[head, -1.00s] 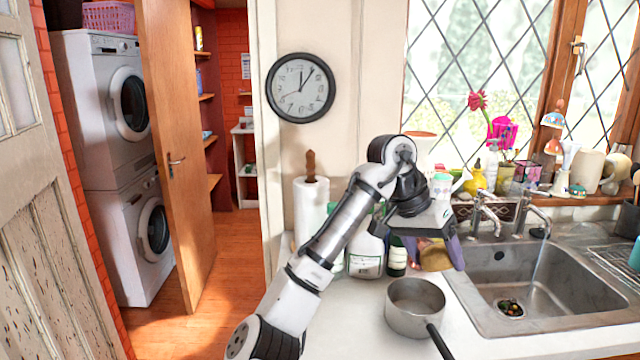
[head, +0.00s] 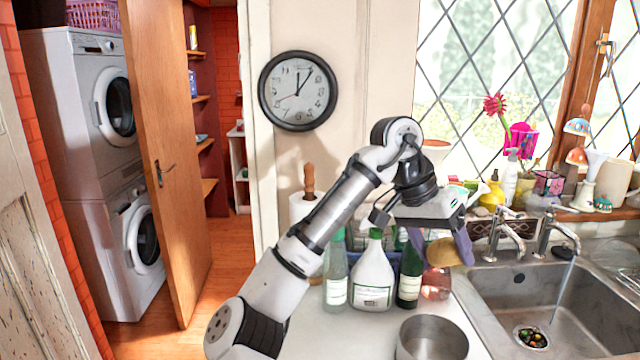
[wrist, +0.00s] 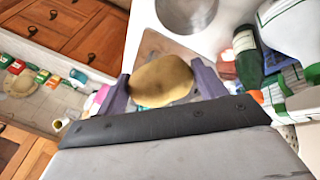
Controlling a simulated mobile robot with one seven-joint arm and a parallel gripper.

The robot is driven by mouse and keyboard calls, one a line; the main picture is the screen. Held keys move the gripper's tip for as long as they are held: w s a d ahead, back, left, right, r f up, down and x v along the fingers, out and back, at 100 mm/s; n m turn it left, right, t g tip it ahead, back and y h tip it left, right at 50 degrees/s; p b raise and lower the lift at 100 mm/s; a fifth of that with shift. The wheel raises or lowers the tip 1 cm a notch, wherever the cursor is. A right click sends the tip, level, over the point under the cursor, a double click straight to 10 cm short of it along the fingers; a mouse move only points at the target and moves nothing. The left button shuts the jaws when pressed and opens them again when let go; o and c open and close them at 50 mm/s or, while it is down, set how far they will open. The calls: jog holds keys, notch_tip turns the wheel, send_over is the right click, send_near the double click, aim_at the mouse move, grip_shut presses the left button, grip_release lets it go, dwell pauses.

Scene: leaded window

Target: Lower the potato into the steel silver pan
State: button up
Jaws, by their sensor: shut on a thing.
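The potato (wrist: 161,81) is yellow-brown and sits between the two purple fingers of my gripper (wrist: 163,84) in the wrist view. In the head view the potato (head: 441,252) shows beside a purple finger, and my gripper (head: 450,250) is shut on it, held above the counter. The steel silver pan (head: 432,340) stands on the counter below and in front of the gripper, cut off by the bottom edge. The pan (wrist: 187,12) also shows at the top of the wrist view, apart from the potato. Its handle is out of view.
Several bottles, among them a white spray bottle (head: 373,280) and a dark green bottle (head: 410,275), stand on the counter behind the pan. The sink (head: 545,300) with running water lies to the right. A paper towel roll (head: 303,208) stands behind my arm.

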notch_tip(320, 180, down, 9)
jog(key=b, duration=0.8)
jog(key=shift+r, duration=0.15)
jog(key=shift+d+r, duration=0.1)
jog(key=shift+d+p, duration=0.25)
jog(key=shift+p, duration=0.1)
